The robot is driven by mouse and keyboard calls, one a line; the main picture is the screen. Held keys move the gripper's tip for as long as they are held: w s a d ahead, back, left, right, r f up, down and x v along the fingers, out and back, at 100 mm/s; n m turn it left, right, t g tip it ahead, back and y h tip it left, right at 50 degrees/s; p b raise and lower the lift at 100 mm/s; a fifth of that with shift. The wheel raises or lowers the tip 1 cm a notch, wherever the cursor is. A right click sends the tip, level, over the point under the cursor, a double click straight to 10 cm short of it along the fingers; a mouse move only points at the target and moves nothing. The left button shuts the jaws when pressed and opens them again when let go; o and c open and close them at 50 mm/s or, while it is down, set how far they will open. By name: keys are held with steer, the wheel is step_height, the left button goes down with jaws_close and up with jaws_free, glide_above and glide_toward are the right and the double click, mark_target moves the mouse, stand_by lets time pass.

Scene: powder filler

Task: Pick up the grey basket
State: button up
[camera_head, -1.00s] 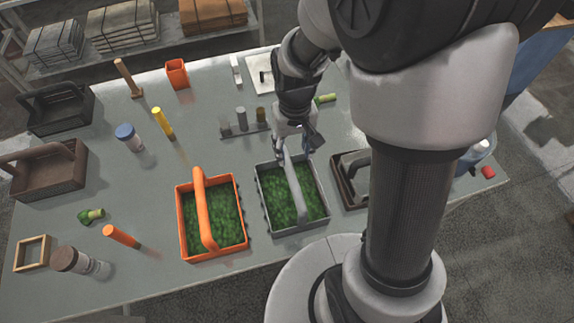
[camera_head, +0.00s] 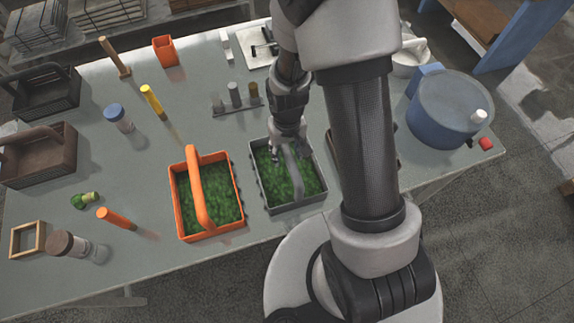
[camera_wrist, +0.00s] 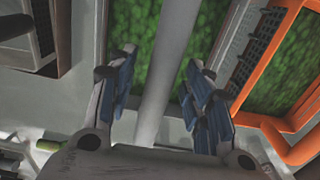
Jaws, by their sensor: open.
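The grey basket (camera_head: 293,206) stands upright on the table, filled with green leafy stuff, with an arched grey handle over its middle. My gripper (camera_head: 283,158) is at the far part of this handle, over the basket. In the wrist view the handle (camera_wrist: 166,60) runs between the two spread blue-padded fingers of my gripper (camera_wrist: 160,88), with a gap on each side. My gripper is open and holds nothing. My wrist hides part of the basket's far rim in the head view.
An orange basket (camera_head: 210,236) with green contents stands close at the left of the grey one. A rack with vials (camera_head: 235,98) is behind. A blue pot (camera_head: 448,112) stands at the right. Two dark baskets are at the far left. The front left table is partly clear.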

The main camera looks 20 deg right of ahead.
steer(key=shift+c, duration=0.2)
jaws_close()
stand_by(0.4)
stand_by(0.7)
